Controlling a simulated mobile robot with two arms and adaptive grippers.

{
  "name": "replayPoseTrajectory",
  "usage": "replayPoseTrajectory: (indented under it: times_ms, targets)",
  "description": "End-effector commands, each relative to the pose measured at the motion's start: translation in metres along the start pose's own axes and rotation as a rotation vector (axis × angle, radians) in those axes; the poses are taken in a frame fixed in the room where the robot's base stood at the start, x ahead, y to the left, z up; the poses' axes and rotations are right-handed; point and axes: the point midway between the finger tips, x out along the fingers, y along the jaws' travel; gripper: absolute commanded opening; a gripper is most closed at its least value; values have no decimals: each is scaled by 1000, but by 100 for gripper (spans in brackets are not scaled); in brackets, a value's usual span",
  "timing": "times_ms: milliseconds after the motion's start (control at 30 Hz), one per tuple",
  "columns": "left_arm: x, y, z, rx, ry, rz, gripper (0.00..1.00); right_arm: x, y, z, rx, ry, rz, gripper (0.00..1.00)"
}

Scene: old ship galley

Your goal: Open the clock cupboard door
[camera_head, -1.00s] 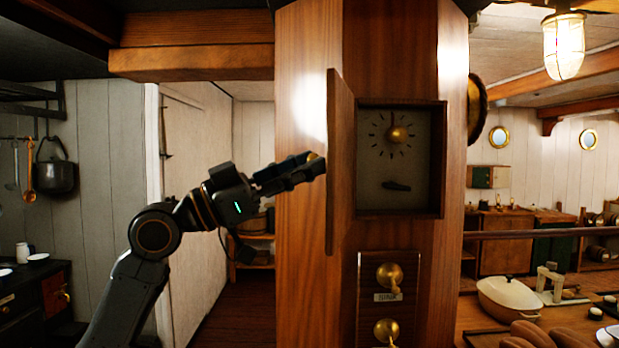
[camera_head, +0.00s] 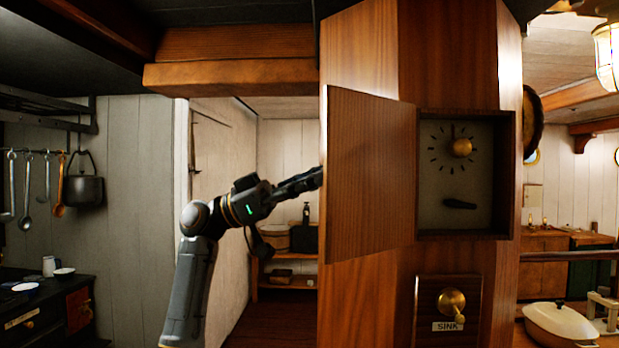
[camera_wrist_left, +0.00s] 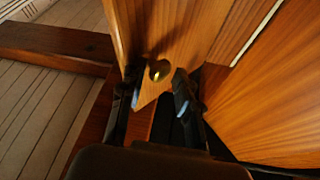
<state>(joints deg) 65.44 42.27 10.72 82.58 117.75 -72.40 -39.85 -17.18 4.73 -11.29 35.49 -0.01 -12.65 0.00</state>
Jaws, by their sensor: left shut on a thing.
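The clock cupboard door (camera_head: 370,175) is a wooden panel swung wide open to the left, hinged beside the clock recess. The recess shows a pale clock face (camera_head: 449,175) with dark marks, a brass centre and a dark handle-like piece below. My left gripper (camera_head: 316,178) is at the door's free left edge, its fingertips partly hidden behind it. In the left wrist view the fingers (camera_wrist_left: 156,82) are on either side of the small brass knob (camera_wrist_left: 160,70) near the door's edge. The exact contact is hard to see. My right gripper is not in view.
The cupboard sits in a wooden column (camera_head: 365,300) with a brass tap-like fitting (camera_head: 452,303) labelled SINK below. A shelf unit (camera_head: 287,272) stands behind my left arm. Pots and ladles hang at far left. A counter with a cream dish (camera_head: 560,325) is at right.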

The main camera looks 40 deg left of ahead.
Motion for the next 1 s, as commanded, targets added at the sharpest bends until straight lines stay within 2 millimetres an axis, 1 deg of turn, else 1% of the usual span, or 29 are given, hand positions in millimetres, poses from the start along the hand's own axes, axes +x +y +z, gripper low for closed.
replayPoseTrajectory:
  times_ms: [33,433,467,500,533,1000]
  targets:
    - [2,-5,-1,-2,6,-15,0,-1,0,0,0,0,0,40]
    - [2,-6,1,-5,2,-13,0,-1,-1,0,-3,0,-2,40]
    - [2,-6,1,-5,2,-13,38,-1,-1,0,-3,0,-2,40]
    - [2,-6,2,-5,1,-13,46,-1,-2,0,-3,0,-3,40]
    - [2,-5,2,-6,1,-12,52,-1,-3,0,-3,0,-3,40]
    - [2,-5,6,-8,-7,-10,52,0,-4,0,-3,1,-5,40]
